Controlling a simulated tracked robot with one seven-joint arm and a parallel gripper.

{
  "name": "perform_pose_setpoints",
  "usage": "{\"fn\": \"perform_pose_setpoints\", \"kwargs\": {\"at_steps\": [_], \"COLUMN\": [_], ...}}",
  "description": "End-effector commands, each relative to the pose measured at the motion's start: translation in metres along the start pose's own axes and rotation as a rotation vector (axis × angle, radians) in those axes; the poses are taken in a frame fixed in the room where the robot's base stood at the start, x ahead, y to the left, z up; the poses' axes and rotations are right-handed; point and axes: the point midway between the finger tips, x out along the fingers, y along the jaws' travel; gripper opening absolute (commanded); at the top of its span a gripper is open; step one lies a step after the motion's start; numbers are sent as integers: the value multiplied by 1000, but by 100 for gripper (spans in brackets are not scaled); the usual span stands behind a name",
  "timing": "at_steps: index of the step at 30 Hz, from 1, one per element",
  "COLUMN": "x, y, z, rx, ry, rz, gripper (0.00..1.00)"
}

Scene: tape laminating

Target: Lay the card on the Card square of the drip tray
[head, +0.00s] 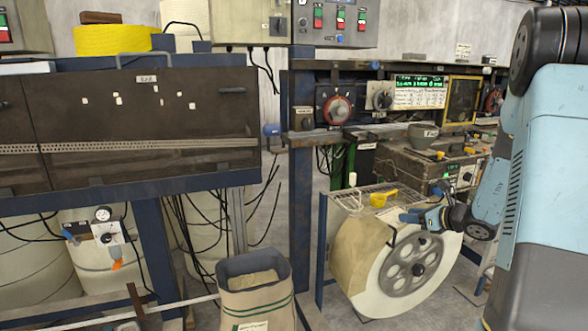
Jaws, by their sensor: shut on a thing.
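My gripper (408,217), with blue fingers, is at the front right edge of a wire-topped tray (350,199), above the large pale wheel. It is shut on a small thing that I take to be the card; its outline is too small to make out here. The wire-topped tray looks like the drip tray, and I cannot read any Card square on it. A yellow scoop-like thing (383,198) lies on the tray, just up and left of my fingers.
The large pale wheel (408,272) stands below the tray. A machine block (425,165) with a grey bowl (423,135) is behind. A blue post (300,190) rises left of the tray. An open sack (255,290) stands on the floor in front.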

Motion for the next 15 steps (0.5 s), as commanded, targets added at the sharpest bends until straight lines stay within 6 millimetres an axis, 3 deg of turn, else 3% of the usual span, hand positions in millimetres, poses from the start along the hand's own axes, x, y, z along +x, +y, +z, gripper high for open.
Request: {"fn": "perform_pose_setpoints", "kwargs": {"at_steps": [15], "x": [112], "y": [55], "z": [-96], "rx": [-87], "ry": [1], "rz": [221], "gripper": [13]}}
